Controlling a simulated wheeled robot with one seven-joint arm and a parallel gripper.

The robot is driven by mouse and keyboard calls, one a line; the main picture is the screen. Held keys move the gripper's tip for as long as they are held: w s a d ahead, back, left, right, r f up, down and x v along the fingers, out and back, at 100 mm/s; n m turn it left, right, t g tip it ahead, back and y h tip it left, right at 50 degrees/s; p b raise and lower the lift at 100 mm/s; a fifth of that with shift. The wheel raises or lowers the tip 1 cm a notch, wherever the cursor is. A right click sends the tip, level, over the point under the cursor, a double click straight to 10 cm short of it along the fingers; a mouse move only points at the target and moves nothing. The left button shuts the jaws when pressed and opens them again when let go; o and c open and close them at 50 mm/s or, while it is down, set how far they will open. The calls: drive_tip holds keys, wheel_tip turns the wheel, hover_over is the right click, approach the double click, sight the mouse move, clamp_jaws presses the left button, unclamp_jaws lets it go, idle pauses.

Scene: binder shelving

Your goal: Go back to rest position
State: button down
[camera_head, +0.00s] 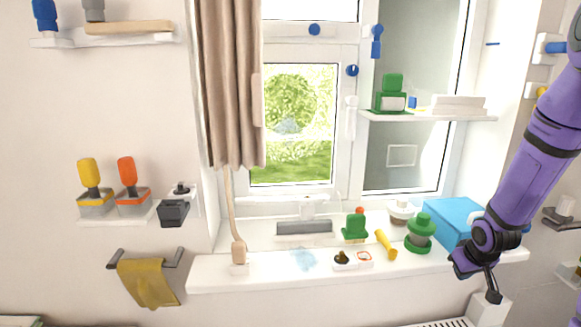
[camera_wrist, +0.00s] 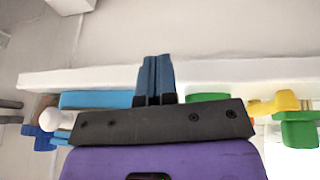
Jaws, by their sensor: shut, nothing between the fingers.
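My purple arm comes in from the right in the head view. My gripper (camera_head: 492,285) hangs in front of the right end of the windowsill, below the blue box (camera_head: 450,222). In the wrist view the two dark blue fingers of my gripper (camera_wrist: 156,76) are together, with nothing between them. The white sill edge (camera_wrist: 90,77) shows behind the fingers. I cannot tell whether the gripper touches the sill.
On the windowsill (camera_head: 225,272) stand a green bottle (camera_head: 420,234), a yellow tool (camera_head: 385,243) and a green-topped item (camera_head: 354,228). A white block (camera_head: 487,310) is below my gripper. A yellow towel (camera_head: 148,283) hangs on the left wall.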

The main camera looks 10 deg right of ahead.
drive_tip(key=s+a+r, duration=0.2)
drive_tip(key=a+r, duration=0.1)
drive_tip(key=r, duration=0.4)
drive_tip(key=s+a+r+h, duration=0.1)
drive_tip(key=s+a+r, duration=0.1)
drive_tip(key=a+r, duration=0.3)
drive_tip(key=s+a+r, duration=0.2)
drive_tip(key=r, duration=0.6)
drive_tip(key=s+a+r+y, duration=0.1)
drive_tip(key=s+a+r, duration=0.4)
drive_tip(key=s, duration=0.3)
drive_tip(key=s+a+r+y, duration=0.1)
drive_tip(key=s+a+r, duration=0.4)
drive_tip(key=s, duration=0.3)
drive_tip(key=shift+s+r+t, duration=0.35)
drive_tip(key=shift+r+t, duration=0.05)
drive_tip(key=shift+a, duration=0.1)
